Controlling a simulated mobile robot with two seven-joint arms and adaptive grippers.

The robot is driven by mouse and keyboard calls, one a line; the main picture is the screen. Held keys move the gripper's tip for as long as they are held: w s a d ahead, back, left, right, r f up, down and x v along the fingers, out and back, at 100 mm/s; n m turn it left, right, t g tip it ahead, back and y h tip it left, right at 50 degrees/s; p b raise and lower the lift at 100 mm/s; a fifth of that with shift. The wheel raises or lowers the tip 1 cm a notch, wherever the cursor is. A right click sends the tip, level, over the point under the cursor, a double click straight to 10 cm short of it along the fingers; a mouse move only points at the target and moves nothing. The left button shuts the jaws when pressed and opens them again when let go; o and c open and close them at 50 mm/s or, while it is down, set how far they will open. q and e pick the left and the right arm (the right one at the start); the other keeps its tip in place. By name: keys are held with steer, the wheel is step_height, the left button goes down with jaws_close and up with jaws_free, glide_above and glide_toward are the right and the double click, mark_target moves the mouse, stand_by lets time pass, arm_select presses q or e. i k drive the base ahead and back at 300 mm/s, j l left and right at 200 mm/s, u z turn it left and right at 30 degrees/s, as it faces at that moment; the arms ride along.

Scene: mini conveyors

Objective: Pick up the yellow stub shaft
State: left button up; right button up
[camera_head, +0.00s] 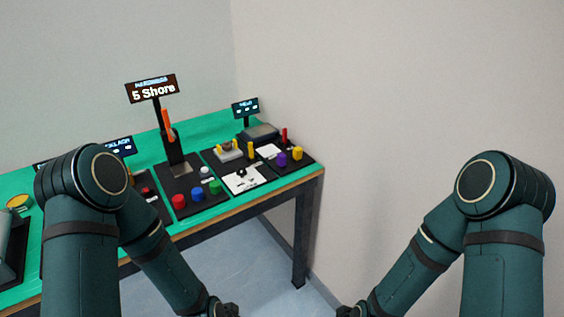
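Several yellow pieces stand on the green table, and I cannot tell for sure which is the stub shaft. A short yellow cylinder (297,154) stands on the black mat at the right end, beside a purple knob. A slimmer upright yellow piece (250,150) stands to its left. A flat yellow disc-like piece (18,201) is at the far left. Both my arms reach down to the bottom edge, in front of the table and away from these pieces.
The green table (225,201) carries black mats, red, blue and green knobs (196,195), a grey scale-like device (261,132) and an upright stand with an orange part (167,124). Walls close in behind and right. Floor is clear right of the table leg (300,240).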

mark_target(297, 150)
steer(key=z, duration=1.65)
steer(key=j+z, duration=0.15)
steer(key=j, duration=0.25)
steer(key=i+j+z, duration=0.2)
steer(key=j, duration=0.25)
steer(key=k+l, duration=0.05)
steer(key=k, duration=0.05)
